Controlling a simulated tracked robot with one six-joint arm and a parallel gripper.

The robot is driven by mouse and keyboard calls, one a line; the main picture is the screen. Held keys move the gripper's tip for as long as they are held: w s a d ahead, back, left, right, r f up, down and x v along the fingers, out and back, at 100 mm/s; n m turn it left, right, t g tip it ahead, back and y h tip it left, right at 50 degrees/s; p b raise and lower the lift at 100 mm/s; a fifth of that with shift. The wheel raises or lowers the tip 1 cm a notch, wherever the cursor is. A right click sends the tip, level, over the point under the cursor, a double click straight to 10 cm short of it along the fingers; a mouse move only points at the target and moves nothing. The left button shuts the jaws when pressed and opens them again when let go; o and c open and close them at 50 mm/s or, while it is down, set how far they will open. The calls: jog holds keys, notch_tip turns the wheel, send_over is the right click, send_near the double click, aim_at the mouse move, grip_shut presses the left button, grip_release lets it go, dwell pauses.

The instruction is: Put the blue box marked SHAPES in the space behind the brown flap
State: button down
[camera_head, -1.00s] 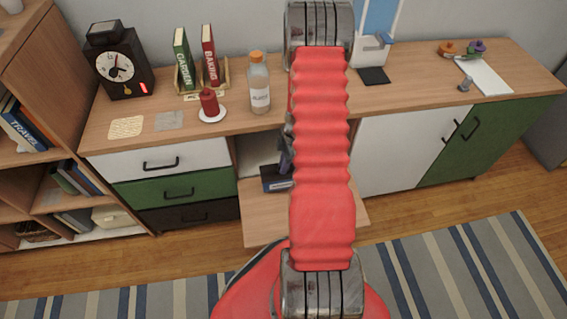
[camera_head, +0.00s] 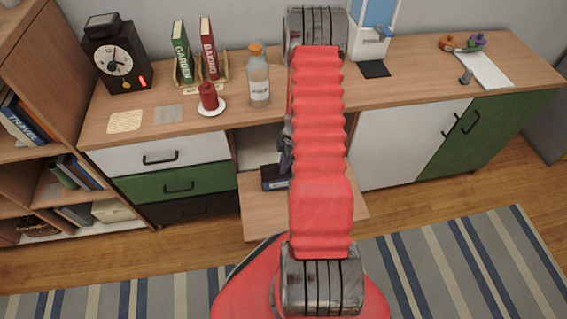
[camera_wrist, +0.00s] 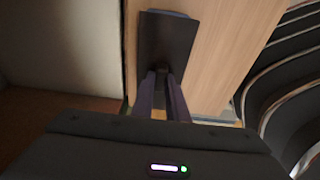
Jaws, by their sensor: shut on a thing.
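The brown flap (camera_head: 262,218) is folded down level and open at the front of the cabinet. The space behind it (camera_head: 256,147) shows as a pale opening, partly hidden by my arm. The dark blue box (camera_head: 272,184) is at the flap's inner part, near the opening. I cannot tell whether it rests on the flap or is held just above it. My gripper (camera_head: 285,158) is shut on the box, mostly hidden by my arm. In the wrist view my fingers (camera_wrist: 161,92) meet the dark box (camera_wrist: 168,42), which has a bluish far edge. Its lettering cannot be read.
Drawers (camera_head: 172,158) stand left of the opening and a white door (camera_head: 398,140) right of it. A bottle (camera_head: 259,82) and a red candle (camera_head: 209,97) stand on the top above. A striped rug (camera_head: 440,262) covers the floor in front.

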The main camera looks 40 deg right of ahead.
jog(key=shift+f, duration=0.6)
jog(key=c, duration=1.7)
grip_release()
jog(key=shift+o, duration=0.2)
jog(key=shift+r, duration=0.1)
jog(key=v, duration=1.3)
jog(key=shift+r, duration=0.3)
